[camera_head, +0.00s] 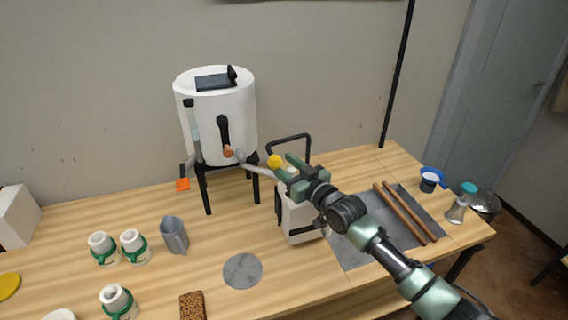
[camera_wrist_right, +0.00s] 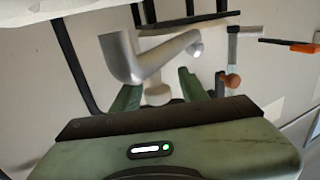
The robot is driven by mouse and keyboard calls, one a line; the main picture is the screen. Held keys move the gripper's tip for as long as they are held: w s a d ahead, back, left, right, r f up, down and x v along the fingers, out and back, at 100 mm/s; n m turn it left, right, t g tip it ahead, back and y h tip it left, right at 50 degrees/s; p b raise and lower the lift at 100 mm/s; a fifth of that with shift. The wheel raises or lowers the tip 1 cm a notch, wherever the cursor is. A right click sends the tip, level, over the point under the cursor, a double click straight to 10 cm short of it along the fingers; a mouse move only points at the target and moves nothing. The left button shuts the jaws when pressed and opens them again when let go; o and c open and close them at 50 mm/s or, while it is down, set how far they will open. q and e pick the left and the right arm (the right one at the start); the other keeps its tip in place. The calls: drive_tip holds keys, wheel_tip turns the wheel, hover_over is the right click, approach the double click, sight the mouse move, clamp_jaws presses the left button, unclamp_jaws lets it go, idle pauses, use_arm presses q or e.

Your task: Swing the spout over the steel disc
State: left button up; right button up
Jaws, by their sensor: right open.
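The grey spout (camera_head: 258,168) sticks out to the right from the front of the white urn (camera_head: 222,120). A yellow ball (camera_head: 275,161) shows beside its outer part. The steel disc (camera_head: 243,270) lies flat on the table, in front of the urn; the spout is not above it. My right gripper (camera_head: 286,167) is open at the spout's outer end. In the right wrist view the bent spout (camera_wrist_right: 150,62) crosses just beyond the open fingers, and a pale knob (camera_wrist_right: 157,95) shows between them. I cannot tell whether the fingers touch it. My left gripper is not in view.
Wooden rods (camera_head: 405,212) lie on a grey tray at the right. A grey jug (camera_head: 174,236), several white-green cups (camera_head: 135,247) and a brown block (camera_head: 192,306) stand left of the disc.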

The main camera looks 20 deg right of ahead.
clamp_jaws()
idle(1.4)
